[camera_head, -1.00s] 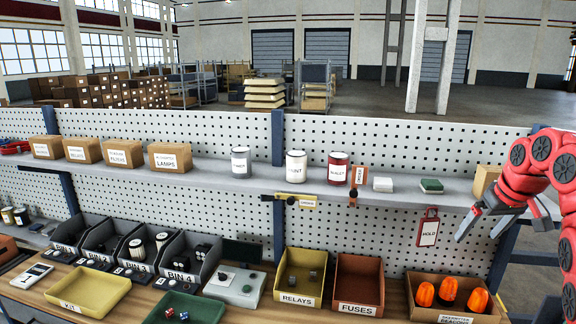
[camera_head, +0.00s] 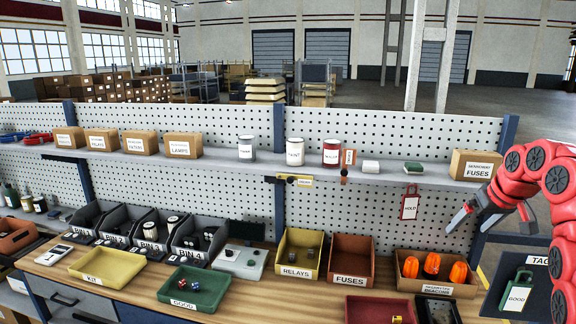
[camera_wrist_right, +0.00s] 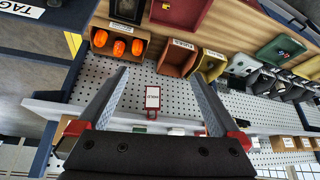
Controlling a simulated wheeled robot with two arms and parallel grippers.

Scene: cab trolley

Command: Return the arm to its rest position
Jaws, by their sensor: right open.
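My right arm is red and comes in from the right in the head view. Its gripper (camera_head: 476,219) is open and empty, in front of the pegboard to the right of the red HOLD tag (camera_head: 410,203). In the right wrist view the gripper (camera_wrist_right: 160,98) shows two grey fingers spread wide with nothing between them touching; the HOLD tag (camera_wrist_right: 152,98) shows beyond, in the gap. My left gripper is not in view.
A shelf (camera_head: 232,160) with cartons and cans runs behind the bench. A box of orange beacons (camera_head: 437,287) stands below the gripper. To the right hangs a green GOOD tag (camera_head: 517,293). A red tray (camera_head: 379,310) and green tray (camera_head: 195,289) lie in front.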

